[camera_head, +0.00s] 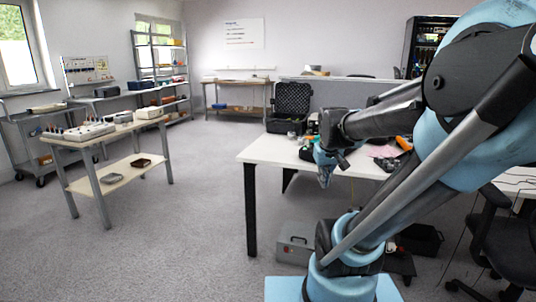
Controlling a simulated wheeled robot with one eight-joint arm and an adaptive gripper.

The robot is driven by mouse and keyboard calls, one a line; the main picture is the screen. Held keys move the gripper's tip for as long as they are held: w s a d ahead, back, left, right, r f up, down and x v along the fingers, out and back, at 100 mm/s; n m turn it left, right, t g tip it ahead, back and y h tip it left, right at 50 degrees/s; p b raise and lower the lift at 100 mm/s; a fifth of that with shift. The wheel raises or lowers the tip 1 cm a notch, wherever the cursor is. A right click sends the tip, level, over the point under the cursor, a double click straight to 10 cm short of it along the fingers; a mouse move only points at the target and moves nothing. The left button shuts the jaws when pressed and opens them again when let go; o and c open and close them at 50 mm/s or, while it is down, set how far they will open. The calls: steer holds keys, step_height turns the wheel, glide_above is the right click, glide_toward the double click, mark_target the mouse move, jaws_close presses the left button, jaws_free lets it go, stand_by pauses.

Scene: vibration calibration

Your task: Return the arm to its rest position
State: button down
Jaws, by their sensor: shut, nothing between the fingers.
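My arm fills the right side of the head camera view, folded, with its blue and dark links in front of the white table (262,152). My gripper (324,181) hangs pointing down near the table's front edge, left of my forearm. It is small in the picture and looks shut, with nothing seen in it. The arm's links hide much of the table's right part.
A workbench (108,180) with devices stands at left, before shelves (160,70). A black chair (505,240) is at right. Carpet between workbench and table is clear.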

steer(key=s+f+m+g, duration=0.1)
steer(key=s+f+m, duration=0.1)
steer(key=s+f, duration=0.6)
steer(key=s, duration=0.5)
steer(key=shift+s+a+g, duration=0.3)
steer(key=shift+g, duration=0.1)
steer(key=shift+w+f, duration=0.15)
steer(key=shift+w, duration=0.35)
steer(key=shift+d, duration=0.1)
